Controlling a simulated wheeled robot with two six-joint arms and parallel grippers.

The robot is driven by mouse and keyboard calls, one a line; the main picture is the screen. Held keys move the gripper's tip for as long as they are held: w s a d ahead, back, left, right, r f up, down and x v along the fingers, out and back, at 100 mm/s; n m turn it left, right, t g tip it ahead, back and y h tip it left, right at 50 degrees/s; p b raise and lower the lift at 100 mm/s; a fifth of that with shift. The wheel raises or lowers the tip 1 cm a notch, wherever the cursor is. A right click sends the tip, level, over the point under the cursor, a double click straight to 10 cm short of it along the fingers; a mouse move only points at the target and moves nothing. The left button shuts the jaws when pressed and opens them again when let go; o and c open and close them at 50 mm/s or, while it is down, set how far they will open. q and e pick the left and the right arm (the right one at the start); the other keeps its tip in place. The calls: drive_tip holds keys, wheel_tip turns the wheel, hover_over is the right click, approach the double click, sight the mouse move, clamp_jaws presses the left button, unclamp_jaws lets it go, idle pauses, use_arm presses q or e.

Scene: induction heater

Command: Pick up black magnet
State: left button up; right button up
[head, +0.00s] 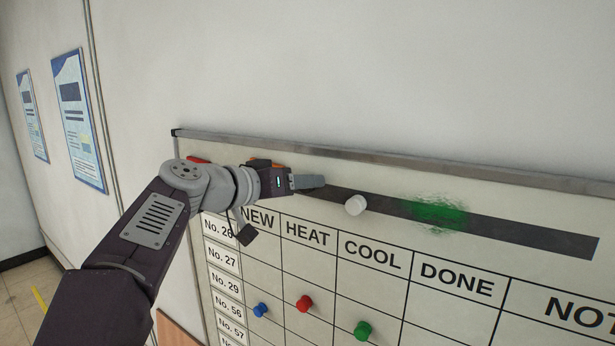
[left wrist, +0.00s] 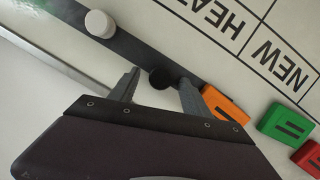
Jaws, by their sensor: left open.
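The black magnet (left wrist: 162,78) shows in the left wrist view, on the dark strip (left wrist: 120,43) of the whiteboard. My left gripper (left wrist: 160,86) is open, with one finger on each side of the magnet; I cannot tell whether either touches it. In the head view my left gripper (head: 308,183) is at the left end of the dark strip, and the black magnet is hidden there. A white magnet (head: 355,204) sits on the strip to the right of the gripper; it also shows in the left wrist view (left wrist: 99,24). My right gripper is not in view.
An orange block (left wrist: 224,104), a green block (left wrist: 286,124) and a red block (left wrist: 308,158) are on the board beside my left gripper. Blue (head: 260,310), red (head: 304,303) and green (head: 362,330) magnets sit in the grid below. The board's metal frame (head: 400,160) runs above.

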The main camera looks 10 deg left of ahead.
use_arm(q)
drive_tip(key=shift+s+a, duration=0.1)
clamp_jaws()
wheel_tip(320, 180, up, 7)
drive_tip(key=shift+s+r+p, duration=0.15)
drive_tip(key=shift+p, duration=0.25)
drive_tip(key=s+a+b, duration=0.3)
drive_tip(key=s, duration=0.6)
drive_tip(key=s+a+b, duration=0.3)
drive_tip(key=s, duration=0.6)
drive_tip(key=shift+s+a+b, duration=0.2)
drive_tip(key=shift+a+b, duration=0.15)
